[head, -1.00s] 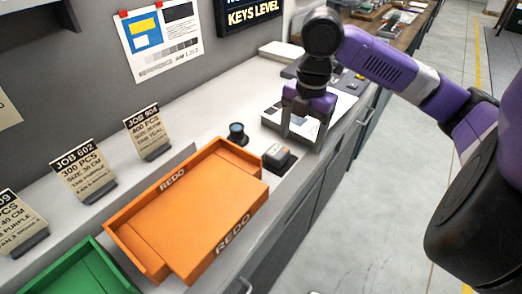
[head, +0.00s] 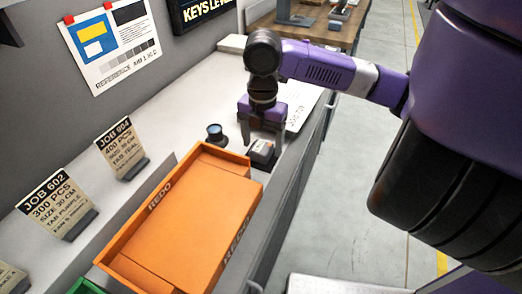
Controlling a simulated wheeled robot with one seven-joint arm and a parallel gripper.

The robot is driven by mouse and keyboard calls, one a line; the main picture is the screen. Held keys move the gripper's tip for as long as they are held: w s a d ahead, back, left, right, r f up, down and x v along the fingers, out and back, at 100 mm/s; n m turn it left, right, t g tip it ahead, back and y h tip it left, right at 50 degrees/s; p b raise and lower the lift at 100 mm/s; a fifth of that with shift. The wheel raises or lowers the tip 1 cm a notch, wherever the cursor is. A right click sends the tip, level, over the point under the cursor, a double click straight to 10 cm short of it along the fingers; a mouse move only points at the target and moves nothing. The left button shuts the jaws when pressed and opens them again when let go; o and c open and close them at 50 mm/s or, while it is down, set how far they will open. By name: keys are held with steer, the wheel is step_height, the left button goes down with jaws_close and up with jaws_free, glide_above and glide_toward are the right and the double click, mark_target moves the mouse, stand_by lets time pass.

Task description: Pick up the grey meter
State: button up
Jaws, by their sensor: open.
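The grey meter (head: 261,153) is a small boxy device with a pale top and dark sides. It sits on the light counter, just beyond the far right corner of the orange tray. My gripper (head: 263,139) points down with its two fingers apart and nothing held. It is right at the meter, with one finger towards each side of it in the picture. I cannot tell whether the fingers are above the meter or just behind it, or whether they touch it.
The orange REDO tray (head: 190,215) stands close in front of the meter. A small dark loupe (head: 215,134) stands left of the meter. Job cards (head: 122,148) line the wall side. A white sheet (head: 300,110) lies behind my gripper.

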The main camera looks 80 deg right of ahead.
steer(key=shift+f, duration=0.8)
steer(key=c, duration=1.5)
steer(key=shift+r, duration=0.1)
steer(key=shift+c, duration=0.2)
